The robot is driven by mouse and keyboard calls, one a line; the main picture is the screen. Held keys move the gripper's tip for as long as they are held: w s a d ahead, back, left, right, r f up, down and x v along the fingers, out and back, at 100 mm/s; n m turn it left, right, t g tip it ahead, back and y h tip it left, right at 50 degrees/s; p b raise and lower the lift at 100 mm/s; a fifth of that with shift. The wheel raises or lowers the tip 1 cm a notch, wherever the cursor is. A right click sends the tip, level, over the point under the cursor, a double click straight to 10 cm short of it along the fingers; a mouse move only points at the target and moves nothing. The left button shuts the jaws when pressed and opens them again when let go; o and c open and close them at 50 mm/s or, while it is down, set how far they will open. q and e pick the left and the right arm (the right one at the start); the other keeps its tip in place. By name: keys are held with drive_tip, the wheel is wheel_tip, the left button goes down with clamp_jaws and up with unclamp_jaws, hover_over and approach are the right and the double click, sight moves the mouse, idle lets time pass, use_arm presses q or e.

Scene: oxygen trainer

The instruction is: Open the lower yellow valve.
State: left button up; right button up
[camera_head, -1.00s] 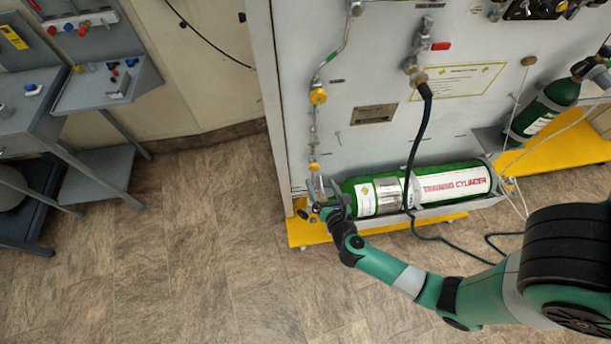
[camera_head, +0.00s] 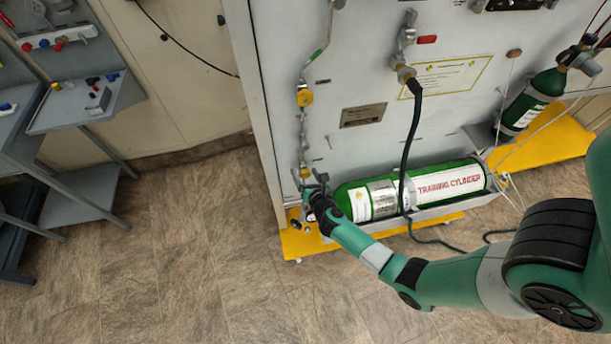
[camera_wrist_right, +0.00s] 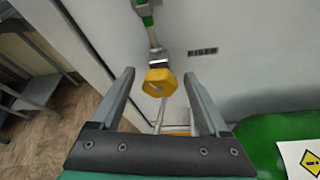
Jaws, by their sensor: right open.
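The lower yellow valve (camera_head: 304,172) is on the thin vertical pipe at the panel's left edge, low down. My right gripper (camera_head: 313,184) is open just below and in front of it, near the left end of the green cylinder. In the right wrist view the open fingers (camera_wrist_right: 158,78) are apart with nothing held between them. A sliver of yellow lower down is mostly hidden by the gripper. Contact with the lower valve cannot be told. My left gripper is not in view.
The upper yellow valve (camera_head: 304,97) is higher on the same pipe. The green training cylinder (camera_head: 450,185) lies in a tray right of the gripper, with a black hose (camera_head: 411,140) hanging before it. A grey cart (camera_head: 85,105) stands left; the floor between is clear.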

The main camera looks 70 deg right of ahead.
clamp_jaws()
drive_tip(key=shift+a+r+n+g+p, duration=0.1)
drive_tip(key=shift+r+n+g+p, duration=0.3)
drive_tip(key=shift+n+p, duration=0.5)
drive_tip(key=shift+w+f+n+g+h+p, duration=0.1)
drive_tip(key=shift+f+n+g+h+p, duration=0.1)
drive_tip(key=shift+n+g+h+p, duration=0.25)
drive_tip(key=shift+f+n+g+h, duration=0.15)
drive_tip(key=shift+n+g+h, duration=0.2)
drive_tip(key=shift+n, duration=0.2)
unclamp_jaws()
